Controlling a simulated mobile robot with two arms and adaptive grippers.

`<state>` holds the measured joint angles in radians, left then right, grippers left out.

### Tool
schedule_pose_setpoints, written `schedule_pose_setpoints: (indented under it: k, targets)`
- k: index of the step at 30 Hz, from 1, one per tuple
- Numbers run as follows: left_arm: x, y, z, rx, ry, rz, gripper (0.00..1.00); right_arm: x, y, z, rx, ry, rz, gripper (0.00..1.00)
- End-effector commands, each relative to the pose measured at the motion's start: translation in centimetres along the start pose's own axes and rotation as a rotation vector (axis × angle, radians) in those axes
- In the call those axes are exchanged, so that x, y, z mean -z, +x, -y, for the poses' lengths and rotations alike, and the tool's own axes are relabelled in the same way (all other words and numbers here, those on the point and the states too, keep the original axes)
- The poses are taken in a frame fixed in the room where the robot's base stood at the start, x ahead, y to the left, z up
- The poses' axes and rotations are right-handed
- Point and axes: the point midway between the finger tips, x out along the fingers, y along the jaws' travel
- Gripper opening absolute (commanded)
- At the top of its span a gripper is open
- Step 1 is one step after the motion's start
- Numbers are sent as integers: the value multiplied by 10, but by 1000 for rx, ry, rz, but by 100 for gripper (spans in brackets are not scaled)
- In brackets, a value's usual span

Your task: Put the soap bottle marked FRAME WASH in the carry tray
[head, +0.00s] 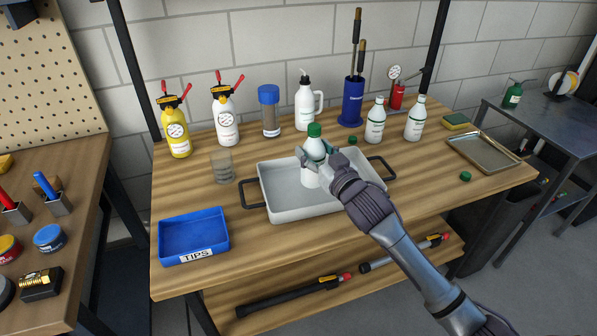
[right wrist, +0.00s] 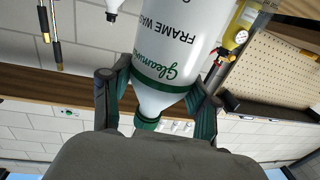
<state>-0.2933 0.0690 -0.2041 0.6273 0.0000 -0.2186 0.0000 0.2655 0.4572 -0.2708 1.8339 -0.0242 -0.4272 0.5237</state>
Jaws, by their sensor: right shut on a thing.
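The white soap bottle (head: 315,147) with a green cap is upright over the inside of the pale grey carry tray (head: 300,212), which has dark side handles. In the right wrist view the bottle (right wrist: 175,50) shows FRAME WASH, upside down. My right gripper (head: 317,160) is shut on the bottle below its cap, with one finger on each side. I cannot tell whether the bottle's base touches the tray floor. The tray is otherwise empty where I can see it. My left gripper is not in view.
A blue TIPS bin (head: 192,232) and a clear beaker (head: 222,167) stand left of the tray. Sprayers, a white jug (head: 305,103) and a blue brush holder (head: 353,102) line the back. Two similar white bottles (head: 375,122) stand at back right, near a metal tray (head: 484,152).

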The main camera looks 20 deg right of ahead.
Motion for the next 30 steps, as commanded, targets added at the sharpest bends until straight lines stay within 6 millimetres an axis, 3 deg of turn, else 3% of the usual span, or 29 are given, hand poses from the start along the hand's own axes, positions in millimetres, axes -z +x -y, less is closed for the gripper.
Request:
schedule_pose_setpoints:
  k: [3,7,18,30]
  targets:
    - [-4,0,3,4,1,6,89,-12,13,18,0,4,-2,13]
    - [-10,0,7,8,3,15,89,-19,21,28,0,1,-3,13]
    - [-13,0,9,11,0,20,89,-60,22,30,0,0,-1,13]
    - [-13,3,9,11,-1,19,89,-66,22,30,0,0,-2,13]
